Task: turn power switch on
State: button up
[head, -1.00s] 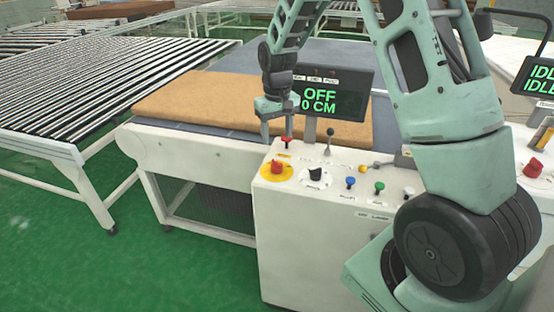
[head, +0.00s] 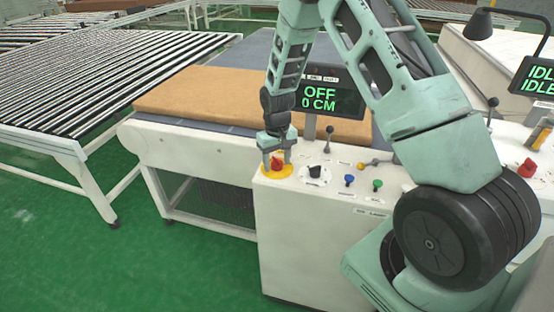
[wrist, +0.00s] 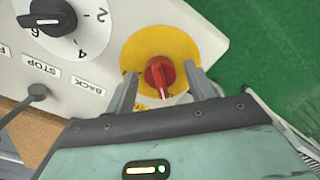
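The power switch, a red rotary knob on a yellow round plate, sits on the white control panel; the knob (head: 277,163) is at the panel's left corner in the head view. In the wrist view the knob (wrist: 159,75) lies between my fingers on the yellow plate (wrist: 142,51). My gripper (wrist: 166,86) is open, its fingers on either side of the knob with gaps visible. In the head view my gripper (head: 277,157) is right over the knob and partly hides it. The display (head: 330,98) reads OFF and 0 CM.
A black dial (head: 314,173) stands right of the red knob, with blue (head: 349,180) and green (head: 377,184) buttons farther right. A lever (head: 328,138) rises behind the dial. A brown mattress (head: 215,95) lies behind the panel. Green floor is free at the left.

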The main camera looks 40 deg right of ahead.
jog(key=c, duration=0.8)
jog(key=shift+m, duration=0.4)
jog(key=m+b, duration=0.1)
jog(key=m, duration=0.7)
jog(key=m+p, duration=0.1)
jog(key=m, duration=0.4)
jog(key=shift+r, duration=0.1)
jog(key=shift+m+p, duration=0.6)
jog(key=shift+m, duration=1.4)
